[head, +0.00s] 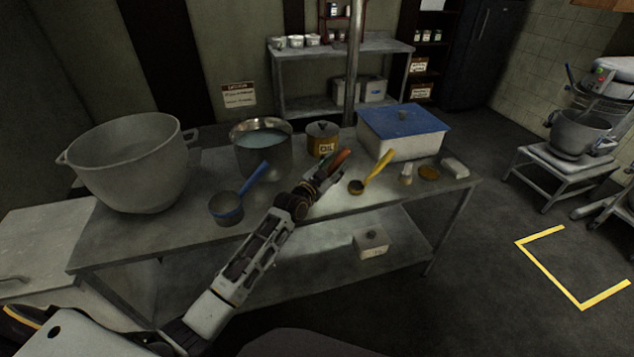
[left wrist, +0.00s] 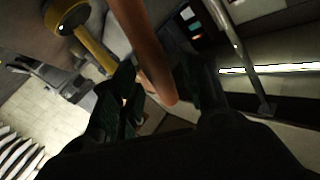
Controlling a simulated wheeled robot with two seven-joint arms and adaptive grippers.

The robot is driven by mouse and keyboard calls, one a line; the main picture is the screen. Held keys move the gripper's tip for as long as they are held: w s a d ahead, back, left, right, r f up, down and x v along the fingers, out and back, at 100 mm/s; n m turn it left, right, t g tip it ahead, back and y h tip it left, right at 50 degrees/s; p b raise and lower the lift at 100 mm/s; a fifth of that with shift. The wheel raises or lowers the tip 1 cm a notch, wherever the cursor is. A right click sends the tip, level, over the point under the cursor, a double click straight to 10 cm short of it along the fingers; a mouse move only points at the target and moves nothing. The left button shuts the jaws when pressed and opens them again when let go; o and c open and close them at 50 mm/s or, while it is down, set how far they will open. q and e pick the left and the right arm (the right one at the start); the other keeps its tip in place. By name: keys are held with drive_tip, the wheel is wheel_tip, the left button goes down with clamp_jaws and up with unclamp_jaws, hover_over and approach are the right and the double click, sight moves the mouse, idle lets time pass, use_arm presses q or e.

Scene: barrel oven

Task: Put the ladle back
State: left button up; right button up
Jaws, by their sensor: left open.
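My left gripper (head: 328,168) is over the middle of the metal table, with its fingers open. An orange-brown rod, like a handle (left wrist: 150,50), runs between the two fingers in the left wrist view; its reddish end (head: 341,158) also shows at the gripper in the head view. What it belongs to is hidden. A yellow ladle (head: 371,173) lies just right of the gripper, and its bowl shows at the top left of the left wrist view (left wrist: 66,16). A blue ladle (head: 230,205) lies at the table's front, left of the gripper. My right gripper is not in view.
The table (head: 150,240) carries a large grey bowl (head: 135,165), a steel pot of liquid (head: 262,148), an oil can (head: 322,140) and a white box with a blue lid (head: 400,135). Small items lie at its right end. Floor to the right is clear.

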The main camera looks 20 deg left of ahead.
use_arm(q)
drive_tip(key=shift+v, duration=2.35)
drive_tip(key=v, duration=0.6)
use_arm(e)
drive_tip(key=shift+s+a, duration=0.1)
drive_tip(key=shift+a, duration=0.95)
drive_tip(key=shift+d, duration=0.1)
